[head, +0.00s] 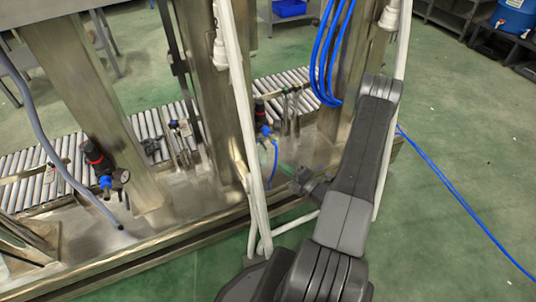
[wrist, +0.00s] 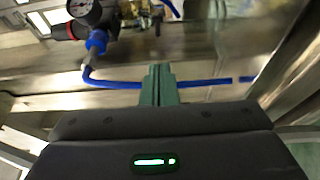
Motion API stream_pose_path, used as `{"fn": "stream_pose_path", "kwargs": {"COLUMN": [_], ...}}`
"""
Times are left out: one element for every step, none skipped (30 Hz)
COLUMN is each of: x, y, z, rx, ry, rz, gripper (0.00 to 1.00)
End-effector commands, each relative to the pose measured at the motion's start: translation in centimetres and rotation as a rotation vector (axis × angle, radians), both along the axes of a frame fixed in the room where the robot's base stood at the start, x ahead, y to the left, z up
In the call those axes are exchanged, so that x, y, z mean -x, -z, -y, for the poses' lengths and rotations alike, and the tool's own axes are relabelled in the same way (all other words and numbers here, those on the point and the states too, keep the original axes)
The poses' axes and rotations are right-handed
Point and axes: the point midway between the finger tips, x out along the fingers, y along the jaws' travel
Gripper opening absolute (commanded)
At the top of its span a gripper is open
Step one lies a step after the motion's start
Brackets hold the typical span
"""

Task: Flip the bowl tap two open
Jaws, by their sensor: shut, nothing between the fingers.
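Two black regulator units with blue bowls stand on the metal frame: a left unit (head: 97,160) and a right unit (head: 262,118), the one nearer my gripper. In the wrist view a blue bowl (wrist: 97,42) hangs below a round gauge (wrist: 88,10), at upper left, with a grey piece under it. I cannot make out a tap handle or its position, nor a label two. My gripper (head: 284,168) has its green fingers together and empty, low and right of the right unit. In the wrist view the fingertips (wrist: 158,70) are right of and below the bowl, apart from it.
A blue hose (wrist: 200,83) runs across behind my fingers and up towards the bowl. Metal posts (head: 205,80) and a white pipe (head: 240,90) stand left of my arm. A roller conveyor (head: 150,125) lies behind the frame.

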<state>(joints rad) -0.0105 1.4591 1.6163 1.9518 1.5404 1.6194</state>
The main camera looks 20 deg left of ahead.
Motion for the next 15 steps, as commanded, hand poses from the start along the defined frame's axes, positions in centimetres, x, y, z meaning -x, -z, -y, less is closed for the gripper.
{"fn": "stream_pose_path", "kwargs": {"x": [0.0,0.0,0.0,0.0,0.0,0.0,0.0,-0.1,-0.2,-0.2,-0.4,-0.5,-0.6,-0.8,-1.0], "y": [0.0,0.0,0.0,0.0,0.0,0.0,0.0,0.0,0.0,0.0,0.1,0.1,0.1,0.1,0.1], "z": [0.0,0.0,0.0,0.0,0.0,0.0,-0.1,-0.2,-0.5,-0.7,-1.0,-1.5,-1.9,-2.4,-3.1], "rx": [0.0,0.0,0.0,0.0,0.0,0.0,0.001,0.002,0.002,0.002,0.002,0.001,0.001,0.001,0.001], "ry": [0.0,0.0,0.0,-0.001,-0.001,-0.001,-0.001,-0.002,-0.002,-0.002,-0.003,-0.005,-0.005,-0.005,-0.007], "rz": [0.0,0.001,0.001,0.001,0.001,0.001,0.002,0.002,0.002,0.002,0.002,0.003,0.003,0.003,0.004], "gripper": [0.0,0.0,0.0,0.0,0.0,0.0,0.0,0.0,0.0,0.0,0.0,0.0,0.0,0.0,0.0]}}
